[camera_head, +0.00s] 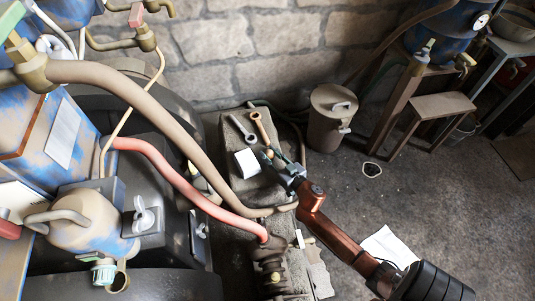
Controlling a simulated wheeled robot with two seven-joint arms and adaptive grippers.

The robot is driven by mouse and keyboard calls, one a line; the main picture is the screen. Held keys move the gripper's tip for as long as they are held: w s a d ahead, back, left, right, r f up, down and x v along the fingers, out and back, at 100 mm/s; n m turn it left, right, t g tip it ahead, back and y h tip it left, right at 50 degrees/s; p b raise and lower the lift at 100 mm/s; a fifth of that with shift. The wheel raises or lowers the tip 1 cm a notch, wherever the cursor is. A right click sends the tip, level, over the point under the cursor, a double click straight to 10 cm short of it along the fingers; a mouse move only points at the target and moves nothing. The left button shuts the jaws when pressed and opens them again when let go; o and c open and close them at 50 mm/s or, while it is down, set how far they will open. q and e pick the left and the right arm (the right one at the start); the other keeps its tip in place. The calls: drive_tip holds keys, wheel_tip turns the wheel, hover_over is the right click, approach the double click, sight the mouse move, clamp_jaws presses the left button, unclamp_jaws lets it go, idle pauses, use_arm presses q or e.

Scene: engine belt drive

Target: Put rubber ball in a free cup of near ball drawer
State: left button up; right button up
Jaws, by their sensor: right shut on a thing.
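My right arm reaches in from the lower right, and my right gripper (272,160) is over the grey stone block (232,185). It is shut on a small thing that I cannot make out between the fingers. I cannot make out a rubber ball anywhere in view. No ball drawer and no cups show clearly. My left gripper is not in view.
A wrench (243,128), a wooden-handled tool (261,128) and a white box (247,163) lie on the block. Hoses and blue machinery (85,222) fill the left. A brown canister (328,118) and wooden stool (440,106) stand at the back.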

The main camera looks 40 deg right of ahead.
drive_tip(key=shift+f, duration=0.1)
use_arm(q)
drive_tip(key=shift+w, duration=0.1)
use_arm(e)
drive_tip(key=o, duration=1.1)
drive_tip(key=shift+s+r, duration=0.25)
drive_tip(key=shift+r, duration=0.05)
drive_tip(key=p+v, duration=0.4)
drive_tip(key=v, duration=0.6)
drive_tip(key=shift+s+a+r+p, duration=0.1)
drive_tip(key=shift+s+p, duration=0.05)
drive_tip(key=shift+p, duration=0.2)
drive_tip(key=shift+s+a, duration=0.1)
drive_tip(key=shift+s, duration=0.5)
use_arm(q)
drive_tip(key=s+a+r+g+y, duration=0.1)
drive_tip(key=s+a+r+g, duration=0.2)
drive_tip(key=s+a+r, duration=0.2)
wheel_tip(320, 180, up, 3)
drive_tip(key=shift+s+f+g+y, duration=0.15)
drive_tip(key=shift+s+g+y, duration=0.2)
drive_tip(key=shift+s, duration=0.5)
